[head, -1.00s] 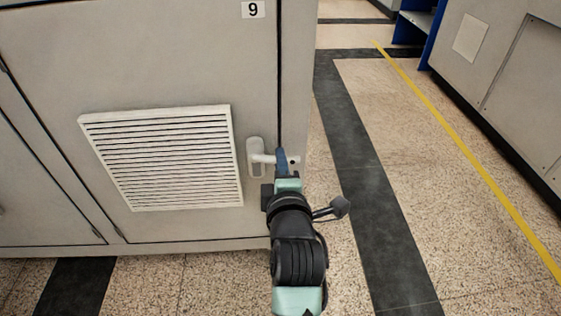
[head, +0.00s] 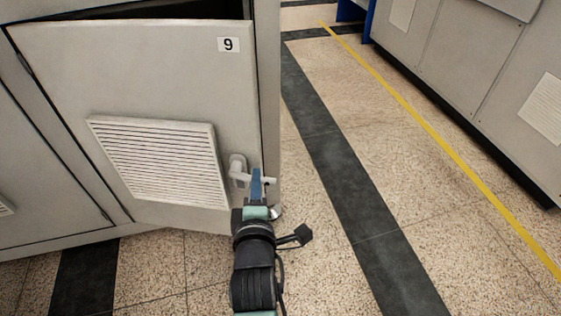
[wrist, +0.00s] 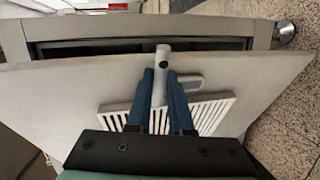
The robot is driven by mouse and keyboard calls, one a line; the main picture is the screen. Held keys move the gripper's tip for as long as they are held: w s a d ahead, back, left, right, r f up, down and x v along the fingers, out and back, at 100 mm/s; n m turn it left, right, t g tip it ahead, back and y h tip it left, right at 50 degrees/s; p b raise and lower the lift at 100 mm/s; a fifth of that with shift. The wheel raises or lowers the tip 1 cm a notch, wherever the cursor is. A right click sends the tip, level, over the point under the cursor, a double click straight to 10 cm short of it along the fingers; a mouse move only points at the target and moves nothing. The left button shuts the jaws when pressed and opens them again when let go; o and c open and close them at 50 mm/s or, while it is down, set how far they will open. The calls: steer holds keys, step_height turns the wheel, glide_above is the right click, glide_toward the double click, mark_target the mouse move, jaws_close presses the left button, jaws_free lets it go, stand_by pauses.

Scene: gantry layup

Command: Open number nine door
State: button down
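The number nine door (head: 150,75) is a grey cabinet door with a "9" label (head: 228,44) and a white louvred vent (head: 160,160). It stands ajar, with a dark gap along its top. Its pale lever handle (head: 238,172) is at the right edge. My gripper (head: 256,183) is at the handle, its blue fingers around the lever. In the wrist view, the two blue fingers (wrist: 161,100) are closed on either side of the handle (wrist: 160,75), and the door (wrist: 90,75) lies behind them, apart from the cabinet frame (wrist: 250,35).
The cabinet frame (head: 268,100) stands right of the door. Speckled floor with a dark strip (head: 340,165) and a yellow line (head: 440,140) is open to the right. More grey cabinets (head: 450,70) line the far right side.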

steer(key=shift+s+a+f, duration=0.1)
steer(key=shift+s+a, duration=0.15)
steer(key=shift+s, duration=0.25)
steer(key=shift+s+a+f, duration=0.1)
steer(key=shift+s+a, duration=0.1)
steer(key=shift+s, duration=0.25)
steer(key=c, duration=0.8)
jaws_free()
steer(key=shift+w, duration=0.1)
steer(key=shift+r, duration=0.1)
steer(key=p+v, duration=0.5)
steer(key=v, duration=0.8)
steer(key=shift+p, duration=0.35)
steer(key=shift+d, duration=0.1)
